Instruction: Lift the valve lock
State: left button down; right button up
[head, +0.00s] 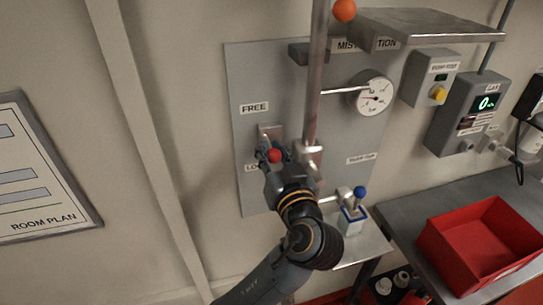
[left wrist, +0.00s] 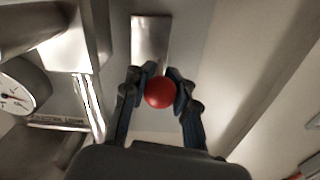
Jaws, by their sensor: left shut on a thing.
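The valve lock has a red ball knob (head: 275,156) in front of a small metal plate (head: 268,131) on the grey wall panel. The knob sits near the lower label, mostly covered by my gripper, below the FREE label (head: 254,108). My left gripper (head: 268,150) is at the knob. In the left wrist view the red knob (left wrist: 160,92) is between the two fingers of my left gripper (left wrist: 157,80), which are shut on it. The metal plate (left wrist: 150,38) shows beyond the fingertips. My right gripper is not in view.
A vertical pipe (head: 316,80) stands close to the right of my gripper. A pressure gauge (head: 373,93) and a blue-knobbed valve (head: 360,191) are further right. A red bin (head: 480,245) sits on the bench.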

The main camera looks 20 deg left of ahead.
aim_at(275, 153)
pick_arm(q)
jog(key=shift+r, duration=0.8)
jog(key=c, duration=1)
grip_release()
jog(key=shift+a, duration=0.1)
jog(key=shift+c, duration=0.2)
jog(key=shift+f, duration=0.15)
jog(key=shift+s+d, duration=0.15)
jog(key=shift+d, duration=0.05)
jog(key=v, duration=0.7)
jog(key=shift+a+f, duration=0.1)
